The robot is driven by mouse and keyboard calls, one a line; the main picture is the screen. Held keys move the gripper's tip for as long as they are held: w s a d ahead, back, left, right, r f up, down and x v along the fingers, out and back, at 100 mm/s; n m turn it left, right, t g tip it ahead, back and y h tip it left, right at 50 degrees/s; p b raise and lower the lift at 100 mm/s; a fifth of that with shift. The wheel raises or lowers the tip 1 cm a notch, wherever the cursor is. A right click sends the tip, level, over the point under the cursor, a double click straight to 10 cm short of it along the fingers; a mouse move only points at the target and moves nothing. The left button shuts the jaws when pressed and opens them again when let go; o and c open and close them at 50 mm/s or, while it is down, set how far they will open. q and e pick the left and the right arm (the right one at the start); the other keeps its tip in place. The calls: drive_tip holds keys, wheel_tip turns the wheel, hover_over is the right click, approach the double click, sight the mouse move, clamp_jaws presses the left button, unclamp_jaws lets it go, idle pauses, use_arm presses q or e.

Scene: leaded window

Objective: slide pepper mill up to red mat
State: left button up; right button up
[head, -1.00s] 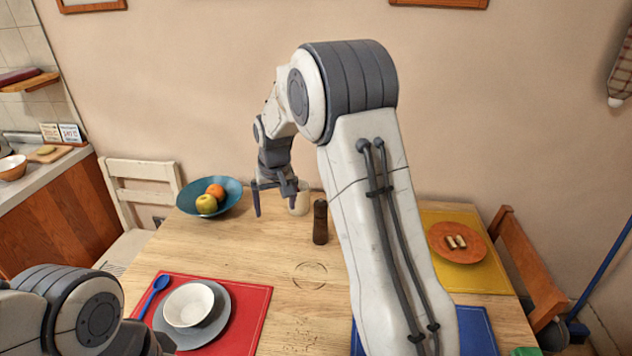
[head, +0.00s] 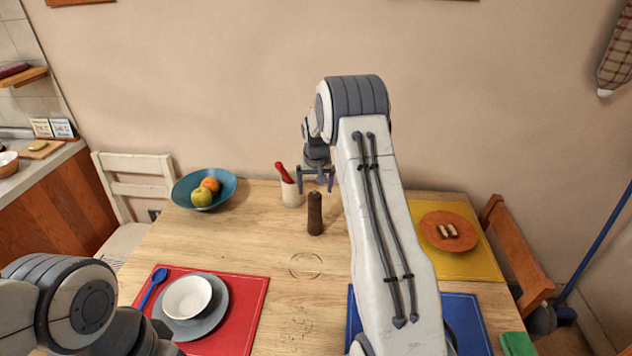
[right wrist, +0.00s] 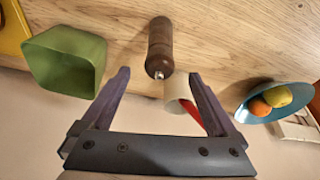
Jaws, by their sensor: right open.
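The dark brown pepper mill (head: 315,214) stands upright on the wooden table, right of the middle. It also shows in the right wrist view (right wrist: 159,45), beyond and between the fingers. The red mat (head: 256,306) lies at the front left of the table, with a grey plate and white bowl on it. My right gripper (head: 316,187) is open and empty, above and just behind the mill; its fingers show apart in the right wrist view (right wrist: 164,88). My left arm shows at the lower left, but its gripper is out of view.
A white crock (head: 291,193) with a red utensil stands close behind the mill. A blue fruit bowl (head: 229,184) is at the back left. A green container (right wrist: 65,62) shows in the right wrist view. Bare table lies between mill and red mat.

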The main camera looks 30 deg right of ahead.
sight(314, 202)
drive_tip(key=p+x, duration=0.1)
drive_tip(key=x, duration=0.7)
drive_tip(key=shift+w+f+p, duration=0.1)
drive_tip(key=shift+p, duration=0.2)
clamp_jaws()
drive_tip(key=shift+a, duration=0.15)
